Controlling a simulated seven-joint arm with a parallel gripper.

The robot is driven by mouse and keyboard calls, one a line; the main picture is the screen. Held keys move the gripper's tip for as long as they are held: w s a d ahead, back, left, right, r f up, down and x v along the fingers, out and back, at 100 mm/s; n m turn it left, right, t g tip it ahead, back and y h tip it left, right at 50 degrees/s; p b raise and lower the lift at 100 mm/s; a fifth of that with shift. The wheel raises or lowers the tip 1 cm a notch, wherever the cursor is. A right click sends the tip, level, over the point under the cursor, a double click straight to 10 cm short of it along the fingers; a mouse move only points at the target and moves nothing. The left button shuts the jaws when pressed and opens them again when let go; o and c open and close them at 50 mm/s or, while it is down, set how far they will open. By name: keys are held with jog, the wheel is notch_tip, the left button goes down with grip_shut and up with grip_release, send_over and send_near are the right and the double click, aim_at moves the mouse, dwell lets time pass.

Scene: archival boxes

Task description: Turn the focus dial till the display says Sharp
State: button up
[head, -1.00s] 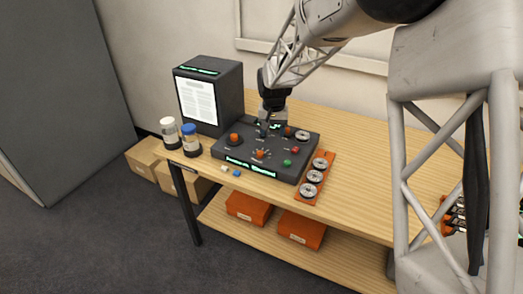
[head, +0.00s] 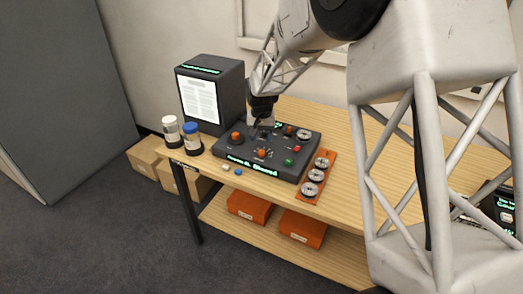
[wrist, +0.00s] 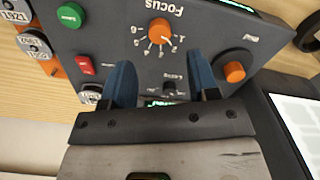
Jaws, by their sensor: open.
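The orange focus dial (wrist: 160,31) sits on the dark control panel (wrist: 200,20), beside its printed "Focus" label and a ring of tick marks. It also shows near the panel's front in the head view (head: 262,153). My gripper (wrist: 162,80) is open, with its two blue fingers spread apart and nothing between them. It hangs over the back part of the panel, apart from the focus dial. The green-lit display (head: 252,168) on the panel's front edge seems to end in "Blurred", but the text is small. My gripper partly hides a smaller green display (wrist: 166,103).
A second orange knob (wrist: 234,72), a red switch (wrist: 82,65) and a green button (wrist: 70,16) surround the dial. Bottles (head: 192,138) and a lit document screen (head: 197,98) stand left. An orange strip with round dials (head: 330,163) lies right of the panel.

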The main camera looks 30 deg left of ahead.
aim_at(262, 151)
jog(key=shift+f, duration=3.3)
jog(key=shift+c, duration=0.3)
jog(key=c, duration=0.9)
jog(key=shift+o, duration=0.2)
jog(key=shift+m, duration=2.9)
jog(key=o, duration=0.9)
